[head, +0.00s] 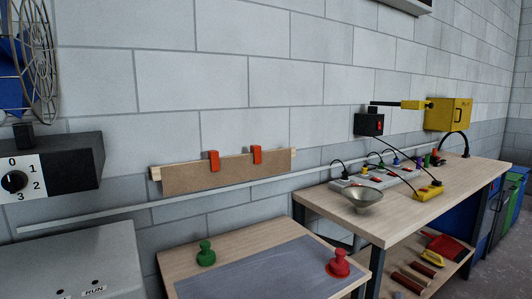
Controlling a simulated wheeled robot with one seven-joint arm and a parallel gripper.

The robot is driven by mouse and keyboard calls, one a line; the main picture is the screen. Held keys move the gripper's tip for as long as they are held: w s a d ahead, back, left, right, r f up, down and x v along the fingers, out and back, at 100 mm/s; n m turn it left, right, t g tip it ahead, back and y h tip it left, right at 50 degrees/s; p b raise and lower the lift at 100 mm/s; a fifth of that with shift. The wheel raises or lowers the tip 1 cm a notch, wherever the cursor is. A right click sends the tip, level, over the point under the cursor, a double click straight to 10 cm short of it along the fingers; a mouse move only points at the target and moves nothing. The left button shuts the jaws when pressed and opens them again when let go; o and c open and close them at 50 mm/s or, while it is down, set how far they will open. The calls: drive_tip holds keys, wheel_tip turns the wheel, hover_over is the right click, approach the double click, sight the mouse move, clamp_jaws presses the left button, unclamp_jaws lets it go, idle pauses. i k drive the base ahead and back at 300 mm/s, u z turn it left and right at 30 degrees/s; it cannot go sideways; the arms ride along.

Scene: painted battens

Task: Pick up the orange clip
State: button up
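Two orange-red clips sit over the top edge of a brown board (228,176) at the grey block wall. The left clip (213,162) is near the board's middle. The right clip (257,155) is a little farther right, apart from it. Both look alike in colour and shape. My gripper is not in view.
Below stands a low wooden table with a grey mat (255,270), a green knobbed piece (206,253) and a red one (339,263). A workbench (400,195) at right holds a metal bowl (362,199) and power strip. A dial box (50,170) and wire fan guard (32,50) are left.

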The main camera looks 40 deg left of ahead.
sight(256, 150)
drive_tip(key=u, duration=0.35)
drive_tip(key=i, duration=1.15)
drive_tip(key=u, duration=1.25)
drive_tip(key=i, duration=0.75)
drive_tip(key=u, duration=0.45)
